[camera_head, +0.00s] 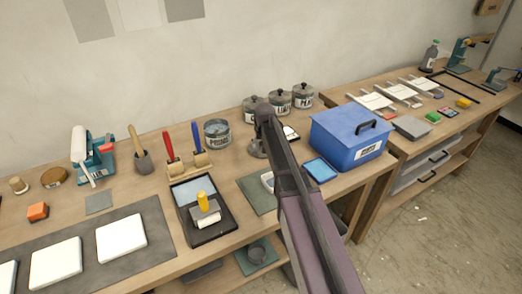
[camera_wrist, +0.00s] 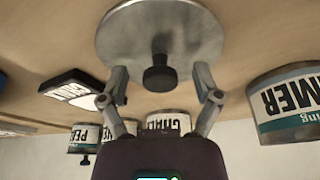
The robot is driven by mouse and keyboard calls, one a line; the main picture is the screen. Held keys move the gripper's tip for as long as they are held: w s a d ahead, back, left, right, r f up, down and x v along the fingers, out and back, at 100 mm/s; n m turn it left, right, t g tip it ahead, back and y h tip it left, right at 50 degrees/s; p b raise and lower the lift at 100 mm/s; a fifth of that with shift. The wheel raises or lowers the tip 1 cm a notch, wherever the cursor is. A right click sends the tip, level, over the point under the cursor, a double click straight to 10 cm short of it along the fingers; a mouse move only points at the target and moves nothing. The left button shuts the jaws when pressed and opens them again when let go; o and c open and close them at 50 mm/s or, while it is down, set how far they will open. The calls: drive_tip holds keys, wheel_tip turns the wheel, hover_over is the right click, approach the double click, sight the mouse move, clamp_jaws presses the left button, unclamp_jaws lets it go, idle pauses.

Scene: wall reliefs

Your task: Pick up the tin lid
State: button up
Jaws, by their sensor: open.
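The tin lid (camera_wrist: 125,40) is a round grey metal disc with a black knob (camera_wrist: 160,73) standing up from its middle. It lies flat on the wooden bench. My gripper (camera_wrist: 161,88) is open in the wrist view, one finger on either side of the knob, with visible gaps between. Nothing is held. In the head view my arm covers most of this spot, and the lid cannot be made out clearly there.
An open primer tin (camera_head: 217,133) stands close by; it also shows in the wrist view (camera_wrist: 288,105). Several lidded tins (camera_head: 279,102) stand behind. A blue box (camera_head: 345,140) is to the right. A black item with a white label (camera_wrist: 72,88) lies near the lid.

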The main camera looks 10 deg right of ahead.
clamp_jaws()
idle(0.3)
drive_tip(key=shift+r, duration=0.2)
wheel_tip(320, 180, up, 10)
drive_tip(key=p, duration=1)
drive_tip(key=shift+f, duration=0.2)
drive_tip(key=shift+r, duration=0.1)
idle(0.5)
wheel_tip(320, 180, up, 9)
drive_tip(key=p, duration=0.9)
drive_tip(key=shift+r+p, duration=0.15)
drive_tip(key=shift+p, duration=0.15)
